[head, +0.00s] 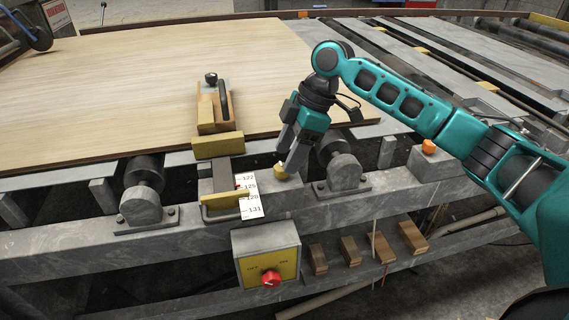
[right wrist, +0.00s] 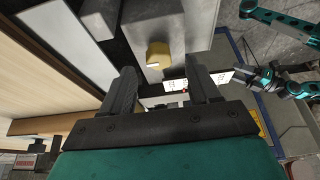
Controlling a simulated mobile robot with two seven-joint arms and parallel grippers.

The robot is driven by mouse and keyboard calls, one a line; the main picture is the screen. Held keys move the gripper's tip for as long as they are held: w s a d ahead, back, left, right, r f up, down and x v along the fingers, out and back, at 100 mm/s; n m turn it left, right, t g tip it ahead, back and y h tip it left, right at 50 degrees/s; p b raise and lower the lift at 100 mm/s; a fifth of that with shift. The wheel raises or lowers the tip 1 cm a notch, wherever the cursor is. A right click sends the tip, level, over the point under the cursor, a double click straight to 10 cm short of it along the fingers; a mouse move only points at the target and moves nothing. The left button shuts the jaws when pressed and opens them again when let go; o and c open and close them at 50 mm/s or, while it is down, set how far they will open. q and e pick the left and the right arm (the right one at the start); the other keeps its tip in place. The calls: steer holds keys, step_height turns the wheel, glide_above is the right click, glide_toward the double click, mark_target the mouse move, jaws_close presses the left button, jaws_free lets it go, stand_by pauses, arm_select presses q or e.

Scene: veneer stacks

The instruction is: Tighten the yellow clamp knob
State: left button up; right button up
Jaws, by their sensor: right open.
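The yellow clamp knob (head: 281,172) sits on the grey rail, right of the white scale card. It has a white mark on it. My right gripper (head: 291,155) is open and points down just above the knob, with its fingertips close to it. In the right wrist view the knob (right wrist: 158,54) shows beyond the open fingers (right wrist: 166,84), with nothing held between them. I cannot tell whether a finger touches it. A small teal arm with a dark gripper end (right wrist: 244,76) shows at the right of that view; its jaws are too small to read.
The white scale card (head: 249,197) carries numbers from 122 to 131. A wooden fence block (head: 212,112) stands on the light veneer sheet (head: 120,90). A yellow box with a red knob (head: 270,279) hangs below the rail. Grey roller bearings (head: 345,172) flank the clamp.

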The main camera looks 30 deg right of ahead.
mark_target(279, 171)
arm_select(q)
steer(key=shift+w+d+r, duration=0.15)
steer(key=shift+w+r, duration=0.1)
steer(key=shift+w, duration=0.15)
arm_select(e)
steer(key=shift+x, duration=1.35)
steer(key=shift+c, duration=0.2)
